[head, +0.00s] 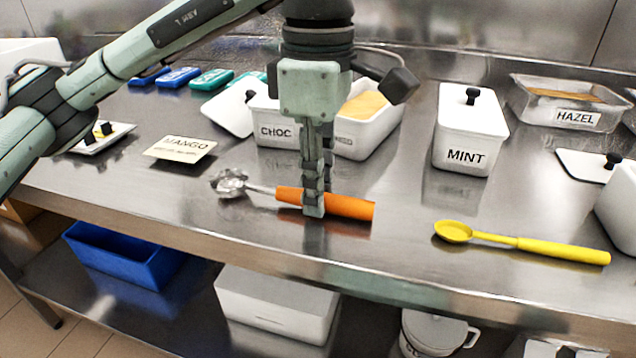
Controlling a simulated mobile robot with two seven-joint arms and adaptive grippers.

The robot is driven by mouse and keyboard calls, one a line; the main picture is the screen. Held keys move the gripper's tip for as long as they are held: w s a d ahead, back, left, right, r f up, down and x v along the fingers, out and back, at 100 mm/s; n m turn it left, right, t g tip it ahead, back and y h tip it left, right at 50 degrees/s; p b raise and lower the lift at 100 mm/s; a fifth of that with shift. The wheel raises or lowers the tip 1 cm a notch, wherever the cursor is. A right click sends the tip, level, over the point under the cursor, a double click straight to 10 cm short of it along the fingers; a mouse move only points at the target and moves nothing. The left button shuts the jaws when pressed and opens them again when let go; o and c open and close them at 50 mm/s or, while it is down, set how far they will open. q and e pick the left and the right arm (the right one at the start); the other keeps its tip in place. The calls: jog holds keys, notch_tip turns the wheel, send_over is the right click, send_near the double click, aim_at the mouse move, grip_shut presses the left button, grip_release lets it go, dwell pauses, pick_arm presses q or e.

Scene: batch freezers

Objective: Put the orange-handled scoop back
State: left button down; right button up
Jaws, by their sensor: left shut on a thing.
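The orange-handled scoop (350,207) lies across the steel counter near its front edge, with its metal bowl (230,183) to the left and its orange handle to the right. My left gripper (313,208) points straight down and is shut on the orange handle. The scoop looks to be at or just above the counter; I cannot tell if it touches. My right gripper is not in view.
White tubs labelled CHOC (277,131) and MINT (466,145) and a clear HAZEL container (575,118) stand behind. A MANGO card (180,148) lies at left. A yellow spoon (540,245) lies at right. The lower shelf holds a blue bin (120,262).

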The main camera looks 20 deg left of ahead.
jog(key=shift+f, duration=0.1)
pick_arm(q)
jog(key=shift+f, duration=0.1)
